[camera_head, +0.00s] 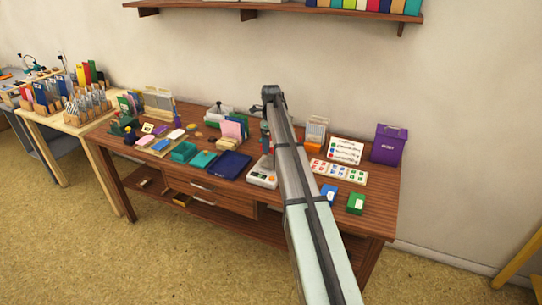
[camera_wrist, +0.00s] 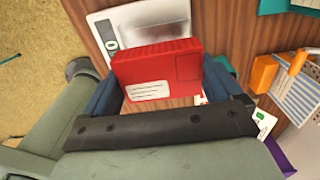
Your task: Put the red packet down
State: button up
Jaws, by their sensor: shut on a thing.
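The red packet (camera_wrist: 158,66), a flat box with a white label on its near face, sits between the two blue fingers of my gripper (camera_wrist: 162,84) in the wrist view. My gripper is shut on it. The packet is over the brown wooden table (camera_wrist: 88,22), beside or partly over a white scale-like device (camera_wrist: 125,25). I cannot tell whether it touches either. In the head view my arm hides most of the gripper and packet; the white device (camera_head: 262,175) shows just left of my arm.
A dark blue tray (camera_head: 230,165) and teal trays (camera_head: 185,151) lie left of the device. Right of my arm are a card of coloured stamps (camera_head: 338,172), blue and green boxes (camera_head: 356,203) and a purple pouch (camera_head: 389,145). An orange block (camera_wrist: 263,73) stands right of the gripper.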

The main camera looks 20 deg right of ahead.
aim_at(271, 160)
jog(key=shift+f, duration=3.25)
jog(key=o, duration=0.7)
jog(key=shift+f, duration=0.1)
notch_tip(271, 160, up, 12)
jog(key=shift+r, duration=0.15)
